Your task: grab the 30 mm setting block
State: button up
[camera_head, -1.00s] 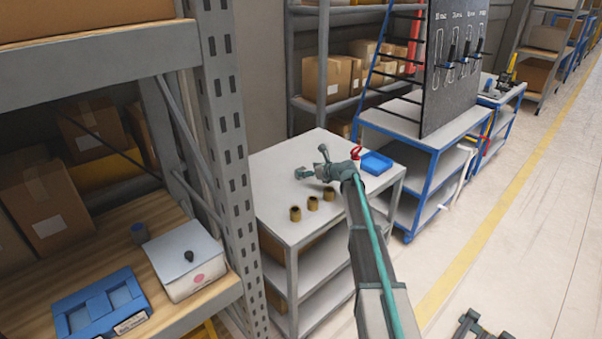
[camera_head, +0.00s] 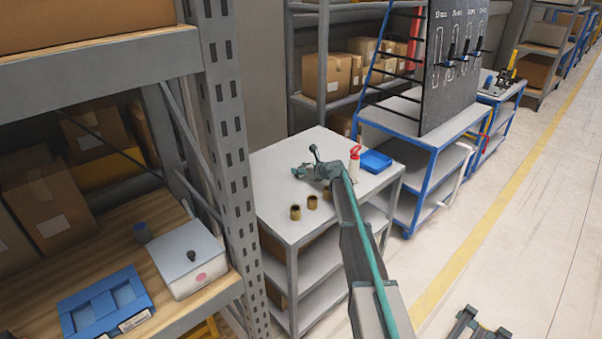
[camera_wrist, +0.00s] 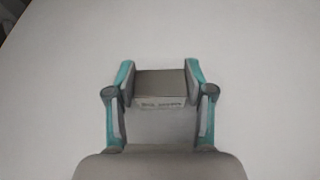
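The setting block (camera_wrist: 160,87) is a grey rectangular block with a pale front face that carries small print, too blurred to read. In the wrist view it fills the space between the fingertips of my gripper (camera_wrist: 160,76), with a finger pad against each side. My gripper is shut on it. In the head view my gripper (camera_head: 304,171) is low over the grey top of the cart (camera_head: 270,175), near its middle. The block is too small to make out there, and I cannot tell whether it touches the top.
Three brass-coloured cylinders (camera_head: 312,202) stand at the cart's near side. A white bottle with a red top (camera_head: 354,165) and a blue tray (camera_head: 375,162) are right of my gripper. A rack post (camera_head: 226,140) rises to the left. A blue-framed bench (camera_head: 425,140) stands behind right.

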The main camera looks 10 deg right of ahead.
grip_shut()
jog(key=shift+r, duration=0.15)
